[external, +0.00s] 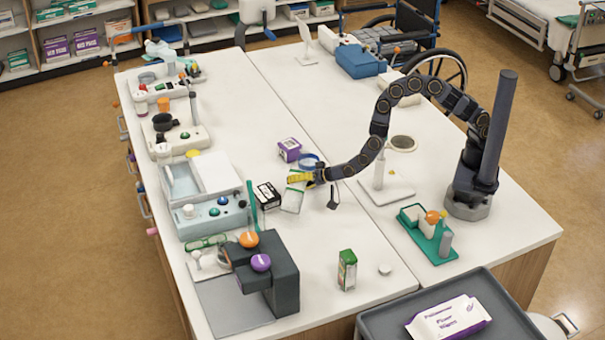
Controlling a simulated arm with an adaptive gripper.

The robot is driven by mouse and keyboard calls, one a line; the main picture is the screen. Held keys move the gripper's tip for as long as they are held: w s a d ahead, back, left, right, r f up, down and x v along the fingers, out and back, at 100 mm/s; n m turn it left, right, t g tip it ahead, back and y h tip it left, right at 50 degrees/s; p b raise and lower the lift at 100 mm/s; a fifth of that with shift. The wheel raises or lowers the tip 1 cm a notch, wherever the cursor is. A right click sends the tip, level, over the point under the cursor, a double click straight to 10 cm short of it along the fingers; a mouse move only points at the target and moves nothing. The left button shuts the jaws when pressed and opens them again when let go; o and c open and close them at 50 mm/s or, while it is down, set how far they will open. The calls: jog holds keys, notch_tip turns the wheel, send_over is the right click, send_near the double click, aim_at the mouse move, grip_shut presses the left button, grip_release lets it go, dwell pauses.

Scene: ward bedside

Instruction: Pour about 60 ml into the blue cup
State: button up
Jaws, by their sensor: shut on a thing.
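My gripper (313,177) is low over the middle of the white table, reached out to the left from my base. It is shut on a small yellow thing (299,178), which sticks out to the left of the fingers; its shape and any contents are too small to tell. A round blue-rimmed thing, seemingly the blue cup (309,159), stands just behind the gripper, partly hidden by the arm. I cannot see what is inside it. No stream of liquid shows.
A purple box (289,149), a black-and-white box (267,195) and a white-and-green box (293,200) crowd the gripper. A white stand (385,186) is to the right. A dark machine (264,270) stands front left. The table's front centre is mostly clear around a green carton (347,270).

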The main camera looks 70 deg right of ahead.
aim_at(297, 186)
jog(key=shift+a+f+m+y, duration=0.6)
jog(key=shift+m, duration=0.2)
jog(key=shift+a+r+m+y, duration=0.2)
jog(key=shift+r+m+y, duration=0.3)
jog(key=shift+r, duration=0.45)
jog(key=shift+d+r+m+t, duration=0.35)
jog(key=shift+r+m, duration=0.25)
jog(key=shift+r, duration=0.1)
jog(key=shift+r+y, duration=0.25)
jog(key=shift+y, duration=0.15)
jog(key=shift+r+m, duration=0.5)
jog(key=shift+a+r+y, duration=0.15)
jog(key=shift+a+y, duration=0.15)
jog(key=shift+a, duration=0.2)
jog(key=shift+r+m, duration=0.2)
jog(key=shift+m, duration=0.1)
jog(key=f+n, duration=0.1)
jog(key=a+f+n+h, duration=0.1)
jog(key=f, duration=0.1)
jog(key=shift+s+f+n, duration=0.1)
jog(key=shift+f+n, duration=0.2)
jog(key=shift+d+f+n+h, duration=0.2)
jog(key=shift+f+n+h, duration=0.1)
jog(key=shift+f+h, duration=0.1)
